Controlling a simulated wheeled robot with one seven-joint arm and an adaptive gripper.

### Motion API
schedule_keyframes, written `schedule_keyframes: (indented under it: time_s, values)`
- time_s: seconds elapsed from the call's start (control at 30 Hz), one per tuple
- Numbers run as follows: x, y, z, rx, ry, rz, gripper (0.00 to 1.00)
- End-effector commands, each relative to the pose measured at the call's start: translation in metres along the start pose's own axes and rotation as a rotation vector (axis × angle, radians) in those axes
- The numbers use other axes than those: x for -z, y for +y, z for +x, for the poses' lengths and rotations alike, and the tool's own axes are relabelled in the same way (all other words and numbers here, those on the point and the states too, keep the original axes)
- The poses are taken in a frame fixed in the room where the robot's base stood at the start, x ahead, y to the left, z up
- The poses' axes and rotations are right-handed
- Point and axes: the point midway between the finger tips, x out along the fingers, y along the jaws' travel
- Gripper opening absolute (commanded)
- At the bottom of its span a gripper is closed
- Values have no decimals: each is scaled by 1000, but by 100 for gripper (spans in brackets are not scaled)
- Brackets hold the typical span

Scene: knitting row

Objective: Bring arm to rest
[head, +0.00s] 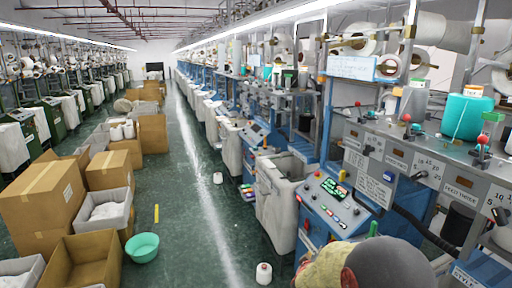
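Neither my gripper nor its fingertips can be made out in the head view. A smooth grey rounded shape at the bottom right edge, with a pale yellow mottled shape and a bit of red beside it, is cut off by the frame. I cannot tell what these shapes are. They hide the lower part of the nearest knitting machine.
Knitting machines line the right, the nearest with a control panel (334,204). Cardboard boxes (43,194) and a green basin (142,247) stand left. White cones lie on the floor, one near (264,273), one farther (218,178). The aisle (185,215) between is mostly clear.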

Motion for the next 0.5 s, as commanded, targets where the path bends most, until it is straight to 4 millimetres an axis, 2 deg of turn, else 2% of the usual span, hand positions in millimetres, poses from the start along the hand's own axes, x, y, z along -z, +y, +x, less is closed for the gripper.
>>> schedule_keyframes:
  time_s: [0.1, 0.17, 0.23, 0.37, 0.5]
  values:
    - [2, -40, -31, 224, -28, 163, 30]
    - [1, -56, -52, 328, -62, 237, 30]
    - [-4, -70, -82, 439, -117, 314, 30]
    - [-19, -84, -149, 606, -255, 426, 30]
    - [-50, -81, -231, 712, -438, 503, 30]
